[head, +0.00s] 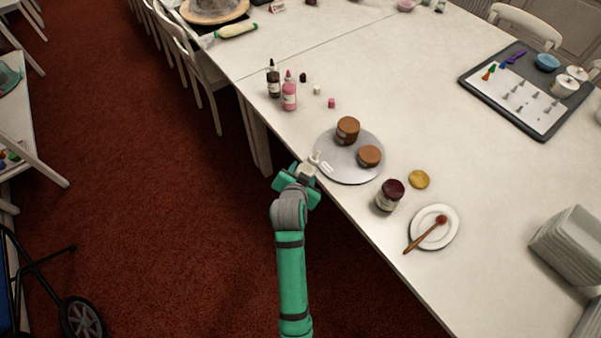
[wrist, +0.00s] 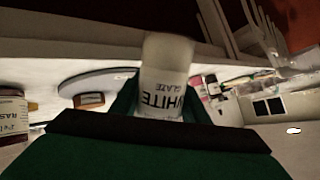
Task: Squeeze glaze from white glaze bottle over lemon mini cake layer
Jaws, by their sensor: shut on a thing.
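The white glaze bottle (head: 313,160) is held in my gripper (head: 298,175) at the table's near edge, beside the left rim of the turntable (head: 345,174). Its "WHITE GLAZE" label (wrist: 163,92) shows in the wrist view between the jaws. Two small brown cake layers stand apart on the turntable, one farther back (head: 347,130) and one nearer to the right (head: 369,156). I cannot tell by colour which one is lemon. The bottle is not above either cake. No glaze shows on them.
A dark red jar (head: 390,195), a round yellow disc (head: 419,179) and a plate (head: 450,239) with a spoon are right of the turntable. A dark bottle (head: 273,82) and a pink bottle (head: 289,95) stand behind it. The table's middle is clear.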

